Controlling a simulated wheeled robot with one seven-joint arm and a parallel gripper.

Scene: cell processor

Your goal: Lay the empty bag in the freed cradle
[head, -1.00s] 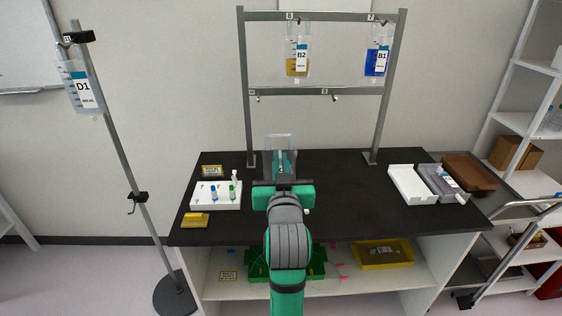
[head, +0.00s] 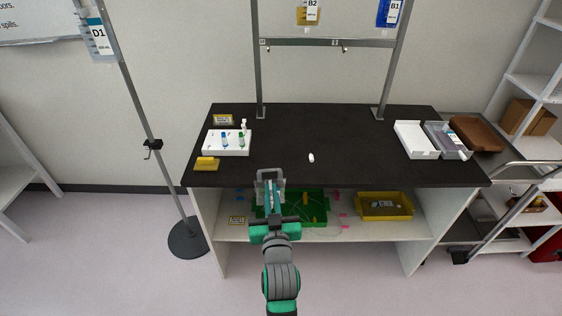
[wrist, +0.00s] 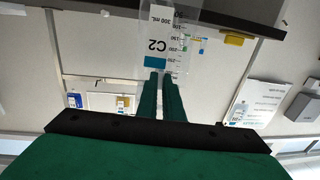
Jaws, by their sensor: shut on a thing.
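My gripper (head: 271,192) is shut on the clear, empty-looking bag. The bag (head: 279,184) stands up from the fingers, in front of the bench's front edge and the lower shelf. In the wrist view the bag (wrist: 155,42), labelled C2, is pinched between the green fingertips (wrist: 162,78). A white tray (head: 415,140) that looks empty lies at the right of the bench top. Beside it a grey tray (head: 447,140) holds something with a label. I cannot tell for certain which thing is the freed cradle.
The dark bench top (head: 345,135) is mostly clear, with a small white piece (head: 311,157) on it. A white tube rack (head: 227,142) and yellow block (head: 206,163) stand left. Below are a green tray (head: 315,206) and yellow bin (head: 385,206). A drip pole (head: 140,110) stands left.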

